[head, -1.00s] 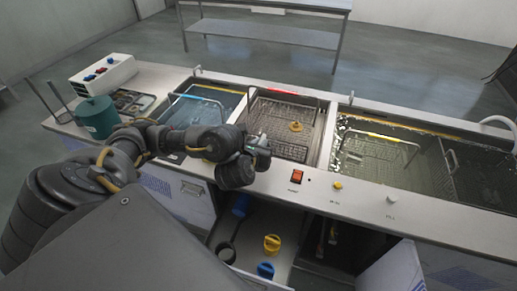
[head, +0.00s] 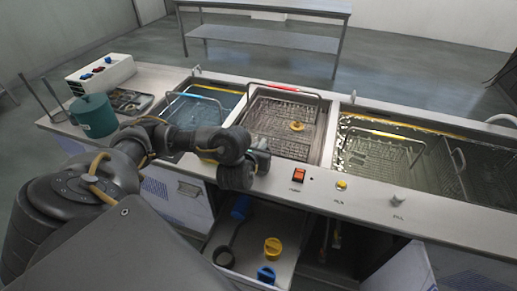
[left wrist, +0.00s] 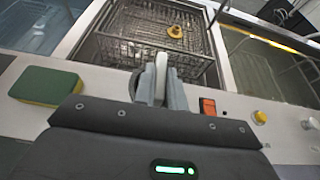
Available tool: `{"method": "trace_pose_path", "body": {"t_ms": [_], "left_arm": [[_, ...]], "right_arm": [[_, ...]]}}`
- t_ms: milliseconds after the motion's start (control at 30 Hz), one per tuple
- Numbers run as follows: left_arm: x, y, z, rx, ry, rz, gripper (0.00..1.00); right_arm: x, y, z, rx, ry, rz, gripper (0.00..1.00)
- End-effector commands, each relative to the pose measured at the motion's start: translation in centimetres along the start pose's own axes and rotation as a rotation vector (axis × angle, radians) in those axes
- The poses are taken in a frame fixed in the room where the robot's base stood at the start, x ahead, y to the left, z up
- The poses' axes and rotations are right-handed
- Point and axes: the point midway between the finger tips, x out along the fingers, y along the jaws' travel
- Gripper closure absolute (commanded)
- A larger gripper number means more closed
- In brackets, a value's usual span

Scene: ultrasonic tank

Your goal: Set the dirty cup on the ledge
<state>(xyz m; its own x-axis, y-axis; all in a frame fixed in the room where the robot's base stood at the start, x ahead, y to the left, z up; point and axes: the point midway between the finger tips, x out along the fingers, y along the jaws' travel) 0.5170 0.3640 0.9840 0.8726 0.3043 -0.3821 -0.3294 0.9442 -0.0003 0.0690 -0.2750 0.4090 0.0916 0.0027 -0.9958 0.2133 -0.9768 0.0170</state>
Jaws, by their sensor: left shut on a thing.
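My left gripper (left wrist: 161,90) is shut on a narrow pale thing (left wrist: 161,68), seen edge-on between the fingers in the left wrist view. A grey curved edge shows beside the left finger. I cannot tell whether this is the dirty cup. In the head view the left gripper (head: 262,160) is over the front ledge (head: 275,177), by the middle tank's near edge. What it holds is hidden there. A small yellow piece (head: 297,126) lies in the middle tank's wire basket (head: 270,112); it also shows in the left wrist view (left wrist: 175,31). My right gripper is not in view.
A green and yellow sponge (left wrist: 46,86) lies on the ledge left of the gripper. A red switch (head: 298,175) and knobs sit to the right. An open drawer below holds a yellow cup-like piece (head: 272,248) and a blue one (head: 266,274). A teal pot (head: 93,115) stands left.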

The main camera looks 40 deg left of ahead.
Motion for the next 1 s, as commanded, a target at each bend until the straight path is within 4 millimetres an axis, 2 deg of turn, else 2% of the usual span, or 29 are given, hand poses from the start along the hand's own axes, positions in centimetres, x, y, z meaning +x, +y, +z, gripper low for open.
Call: {"method": "trace_pose_path", "body": {"t_ms": [100,133,300,533,667,767,1000], "left_arm": [[0.1,0.0,-0.4,0.000,0.000,0.000,1.00],[0.1,0.0,-0.3,0.000,0.000,0.000,0.85],[0.1,0.0,-0.2,0.000,0.000,0.000,0.66],[0.1,0.0,-0.2,0.000,0.000,0.000,0.66],[-0.3,0.0,0.2,0.000,0.002,-0.001,0.66],[-1.8,0.0,0.3,-0.001,0.004,-0.002,0.66],[-6.8,0.0,0.2,-0.001,0.005,-0.004,0.66]], "right_arm": [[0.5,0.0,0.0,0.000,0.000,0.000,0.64],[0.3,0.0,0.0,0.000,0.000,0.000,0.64],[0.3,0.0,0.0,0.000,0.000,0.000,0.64],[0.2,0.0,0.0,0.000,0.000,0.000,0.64],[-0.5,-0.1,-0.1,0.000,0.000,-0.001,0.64],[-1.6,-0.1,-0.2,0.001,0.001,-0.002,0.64],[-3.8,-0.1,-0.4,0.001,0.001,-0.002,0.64]]}}
